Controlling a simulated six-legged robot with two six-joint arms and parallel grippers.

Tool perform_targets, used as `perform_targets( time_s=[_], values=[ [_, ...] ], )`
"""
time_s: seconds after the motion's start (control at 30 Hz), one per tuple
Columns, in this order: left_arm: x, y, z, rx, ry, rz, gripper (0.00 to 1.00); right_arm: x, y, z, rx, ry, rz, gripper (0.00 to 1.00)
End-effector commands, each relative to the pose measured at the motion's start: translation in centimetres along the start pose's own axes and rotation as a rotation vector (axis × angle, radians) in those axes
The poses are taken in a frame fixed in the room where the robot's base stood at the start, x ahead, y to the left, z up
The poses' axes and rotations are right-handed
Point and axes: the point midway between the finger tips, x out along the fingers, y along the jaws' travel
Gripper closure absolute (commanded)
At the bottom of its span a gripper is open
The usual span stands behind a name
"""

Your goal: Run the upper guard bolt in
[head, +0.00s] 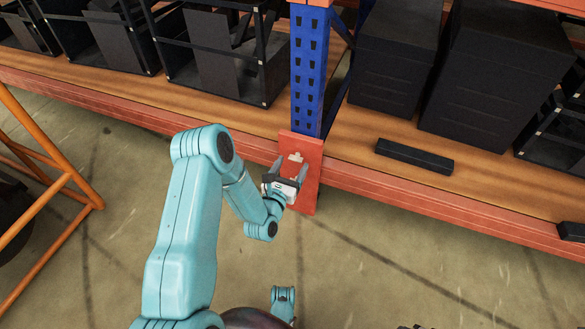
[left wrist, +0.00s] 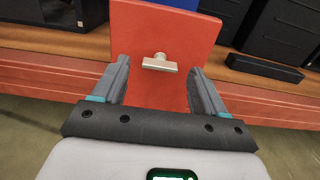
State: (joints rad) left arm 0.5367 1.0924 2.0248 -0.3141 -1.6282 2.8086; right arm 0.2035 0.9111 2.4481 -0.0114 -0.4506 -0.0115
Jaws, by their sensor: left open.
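The orange-red guard plate (head: 312,186) stands against the foot of the blue rack upright (head: 309,75). The upper guard bolt (head: 295,157) is a pale metal piece with a flat crossbar head, near the top of the plate. In the left wrist view the bolt (left wrist: 160,63) stands out from the guard plate (left wrist: 165,28), its crossbar nearly level. My left gripper (head: 291,171) is open in front of the plate. In the left wrist view its fingers (left wrist: 159,70) lie on either side of the bolt, with gaps to it. The lower part of the plate is partly hidden by the gripper.
Orange beams (head: 400,196) and a wooden shelf (head: 345,150) run behind the plate. A dark bar (head: 414,156) and black boxes (head: 394,55) rest on the shelf. Black crates (head: 225,50) stand at the left. An orange frame (head: 45,190) stands left. The floor in front is open.

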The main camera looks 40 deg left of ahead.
Motion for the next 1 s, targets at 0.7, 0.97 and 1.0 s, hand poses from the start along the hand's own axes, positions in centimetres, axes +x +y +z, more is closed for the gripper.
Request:
perform_targets(
  time_s=[0.7, 0.97, 1.0],
  values=[
    [1.38, -0.01, 0.02, 0.001, 0.001, 0.000, 0.84, 0.48, 0.15, -0.28, -0.003, 0.012, -0.001, 0.57],
    [1.36, -0.02, 0.00, 0.042, 0.001, 0.000, 0.84, 0.48, 0.15, -0.27, -0.003, 0.012, -0.001, 0.57],
    [1.36, -0.02, 0.00, 0.057, 0.001, 0.000, 0.84, 0.48, 0.15, -0.27, -0.003, 0.012, -0.001, 0.57]
  ],
)
